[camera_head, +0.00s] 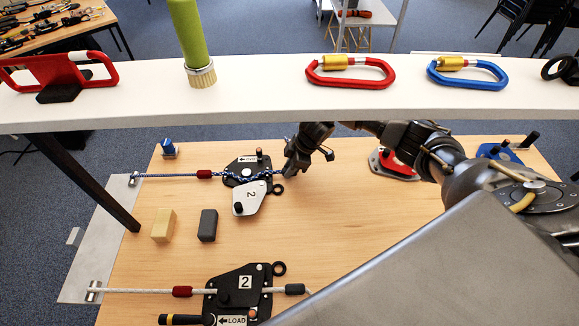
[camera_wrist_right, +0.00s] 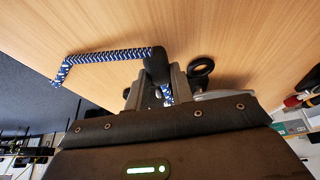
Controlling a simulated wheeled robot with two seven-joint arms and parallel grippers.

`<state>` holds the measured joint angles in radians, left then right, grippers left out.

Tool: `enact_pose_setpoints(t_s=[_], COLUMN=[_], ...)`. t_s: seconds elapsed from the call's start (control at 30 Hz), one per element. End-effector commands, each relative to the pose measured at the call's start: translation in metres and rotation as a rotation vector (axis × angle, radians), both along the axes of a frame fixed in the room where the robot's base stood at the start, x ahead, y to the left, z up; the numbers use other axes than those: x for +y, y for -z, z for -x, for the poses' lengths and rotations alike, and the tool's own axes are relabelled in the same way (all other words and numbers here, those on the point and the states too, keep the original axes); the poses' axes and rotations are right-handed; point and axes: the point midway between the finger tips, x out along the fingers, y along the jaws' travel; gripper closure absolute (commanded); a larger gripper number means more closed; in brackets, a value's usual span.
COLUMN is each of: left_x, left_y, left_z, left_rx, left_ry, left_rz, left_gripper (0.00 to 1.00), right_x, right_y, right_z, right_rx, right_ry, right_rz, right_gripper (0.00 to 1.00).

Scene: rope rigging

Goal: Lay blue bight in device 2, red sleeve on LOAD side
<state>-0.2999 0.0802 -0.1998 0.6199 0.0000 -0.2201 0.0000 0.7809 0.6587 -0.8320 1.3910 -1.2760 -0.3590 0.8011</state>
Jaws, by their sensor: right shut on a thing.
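The blue rope (camera_head: 165,175) runs from a left anchor through its red sleeve (camera_head: 204,174) to device 2 (camera_head: 238,165). The red sleeve lies just left of the device, the side its small LOAD arrow appears to point to. The device's white plate (camera_head: 247,199), marked 2, is swung out toward the front. The rope crosses the black body; how deep it sits is unclear. My right gripper (camera_head: 288,172) is right of the device, shut on the rope. In the right wrist view, a black sleeve (camera_wrist_right: 156,65) sits at its fingertips, with blue rope (camera_wrist_right: 105,55) extending beyond. My left gripper is out of view.
A second device marked 2 (camera_head: 238,292) with white rope lies in front. A tan block (camera_head: 163,225) and a dark block (camera_head: 208,225) lie between. A white shelf (camera_head: 250,90) with carabiners spans above the table. A red device (camera_head: 393,163) stands at right.

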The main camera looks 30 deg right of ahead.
Motion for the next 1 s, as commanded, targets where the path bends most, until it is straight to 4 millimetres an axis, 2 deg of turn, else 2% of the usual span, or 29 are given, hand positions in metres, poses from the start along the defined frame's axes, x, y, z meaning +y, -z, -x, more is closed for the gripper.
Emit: enact_pose_setpoints(t_s=[0.07,0.1,0.27,0.5,0.63,0.77,1.0], left_x=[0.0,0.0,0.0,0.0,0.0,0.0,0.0], left_y=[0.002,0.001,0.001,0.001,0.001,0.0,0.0], left_z=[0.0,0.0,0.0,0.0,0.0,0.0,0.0], left_rx=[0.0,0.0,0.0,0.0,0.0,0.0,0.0], left_ry=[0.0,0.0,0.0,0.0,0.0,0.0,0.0], left_rz=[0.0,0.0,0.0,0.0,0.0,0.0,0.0], left_gripper=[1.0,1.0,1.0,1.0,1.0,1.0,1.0], right_x=[0.0,0.0,0.0,0.0,-0.002,-0.01,-0.027], right_y=[0.003,0.002,0.002,0.002,-0.005,-0.023,-0.067], right_z=[0.0,0.0,0.0,0.0,0.001,0.004,0.012], right_rx=[0.0,0.0,0.0,0.0,-0.002,-0.004,-0.004], right_ry=[0.0,0.0,0.0,0.0,-0.001,-0.002,-0.001], right_rz=[0.0,-0.001,0.0,0.001,0.001,0.002,0.001], right_gripper=[0.91,0.73,0.52,0.51,0.51,0.51,0.51])
